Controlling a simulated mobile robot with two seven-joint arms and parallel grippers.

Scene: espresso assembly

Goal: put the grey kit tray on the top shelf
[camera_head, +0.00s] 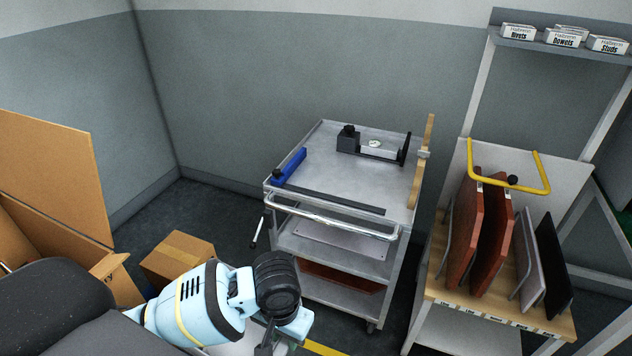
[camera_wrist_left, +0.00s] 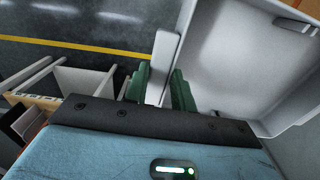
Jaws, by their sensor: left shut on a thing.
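The grey kit tray (camera_wrist_left: 235,60) fills the upper right of the left wrist view, tilted in that picture, and its inside looks mostly bare. My left gripper (camera_wrist_left: 158,90) has green fingers, shut on an upright grey edge part of the tray. In the head view my left wrist is at the bottom, in front of the cart; a pale piece of the tray (camera_head: 236,346) shows below it, and the rest is hidden or out of frame. The rack's top shelf (camera_head: 513,43) is at the upper right and carries small labelled boxes. My right gripper is not in view.
A grey cart (camera_head: 335,185) stands in the middle, with a blue bar (camera_head: 290,167) and a black fixture (camera_head: 370,147) on its top. The rack's lower wooden shelf (camera_head: 500,310) holds upright panels. Cardboard boxes (camera_head: 177,256) stand at the left.

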